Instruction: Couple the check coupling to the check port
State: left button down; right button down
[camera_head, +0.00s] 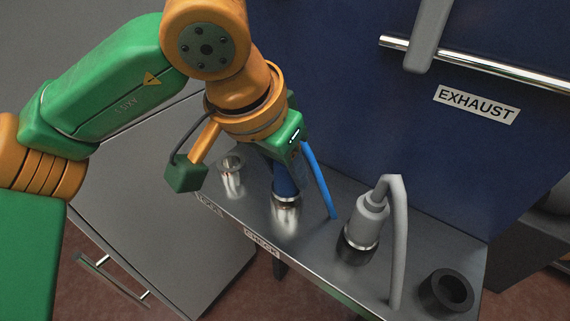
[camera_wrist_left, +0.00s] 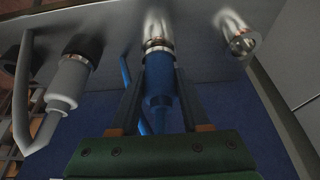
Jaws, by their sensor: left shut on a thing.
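The blue check coupling (camera_head: 284,182) hangs below my left gripper (camera_head: 285,165), upright over a chrome port (camera_head: 286,215) behind the CHECK label (camera_head: 262,243). In the left wrist view my left gripper (camera_wrist_left: 158,82) is shut on the coupling (camera_wrist_left: 159,72), one finger on each side. The coupling's metal ring lines up with the check port (camera_wrist_left: 157,22) and appears to touch its top. I cannot tell whether it is locked. A blue hose (camera_head: 318,180) runs from the coupling down to the shelf. My right gripper is not in view.
A second, empty chrome port (camera_head: 231,176) stands to the left. A grey coupling (camera_head: 367,218) with a grey hose sits on a dark port to the right. A black open port (camera_head: 446,292) is at the far right. A blue panel with an EXHAUST sign (camera_head: 476,104) rises behind.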

pick_arm(q)
jog(key=shift+f, duration=0.3)
dwell(0.5)
